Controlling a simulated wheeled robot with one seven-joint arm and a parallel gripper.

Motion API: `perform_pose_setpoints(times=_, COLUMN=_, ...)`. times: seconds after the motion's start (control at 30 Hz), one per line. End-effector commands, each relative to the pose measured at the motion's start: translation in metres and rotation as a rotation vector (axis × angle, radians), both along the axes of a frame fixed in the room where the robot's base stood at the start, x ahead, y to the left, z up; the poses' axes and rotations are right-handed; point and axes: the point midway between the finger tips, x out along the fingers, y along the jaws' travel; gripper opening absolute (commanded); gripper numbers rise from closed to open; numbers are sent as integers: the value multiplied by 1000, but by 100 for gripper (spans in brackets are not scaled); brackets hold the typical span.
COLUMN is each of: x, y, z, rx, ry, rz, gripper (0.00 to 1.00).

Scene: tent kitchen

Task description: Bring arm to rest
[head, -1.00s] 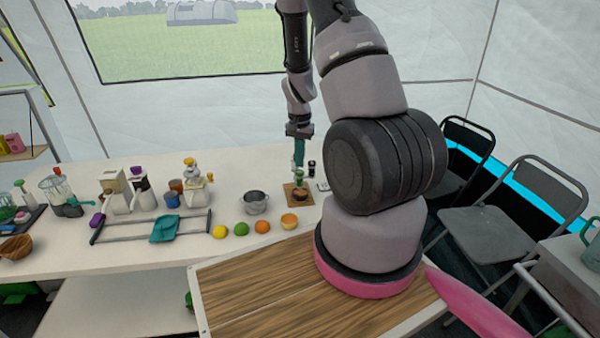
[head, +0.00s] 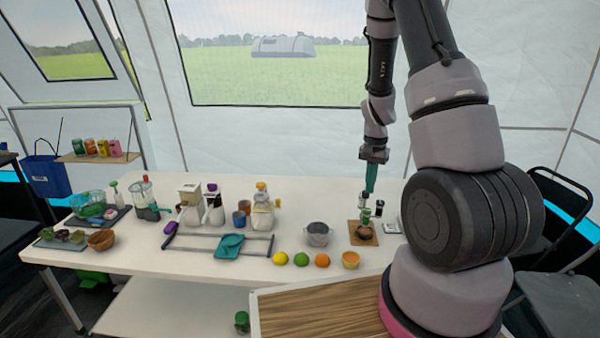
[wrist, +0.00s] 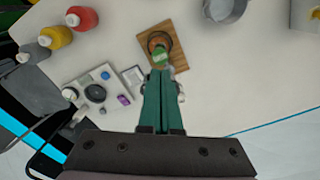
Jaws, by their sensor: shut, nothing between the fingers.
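My gripper (head: 370,188) hangs from my raised arm above the right end of the white table (head: 150,262). Its teal fingers point down and are closed together with nothing between them, as the wrist view (wrist: 162,112) also shows. Below the fingertips is a small wooden board (head: 353,240) bearing a round brown item with a green part (wrist: 158,56). In the wrist view the fingertips overlap the near edge of the board. I cannot tell the exact height gap.
A metal pot (head: 318,234), an orange (head: 322,260), a lime (head: 301,259) and a lemon (head: 280,258) stand left of the board. Grinders and bottles stand further left. Black chairs (head: 565,205) stand at right.

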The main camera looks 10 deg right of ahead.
Motion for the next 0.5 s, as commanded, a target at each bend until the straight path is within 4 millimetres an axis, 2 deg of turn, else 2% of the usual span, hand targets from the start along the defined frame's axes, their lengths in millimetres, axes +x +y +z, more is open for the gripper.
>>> perform_pose_setpoints(times=0.07, x=1, y=3, z=8, rx=5, ry=-11, rz=4, gripper=0)
perform_pose_setpoints(times=0.17, x=2, y=12, z=32, rx=24, ry=-46, rz=19, gripper=0)
perform_pose_setpoints(times=0.37, x=-7, y=43, z=119, rx=78, ry=-170, rz=84, gripper=0)
perform_pose_setpoints(times=0.5, x=-27, y=65, z=177, rx=106, ry=-258, rz=142, gripper=0)
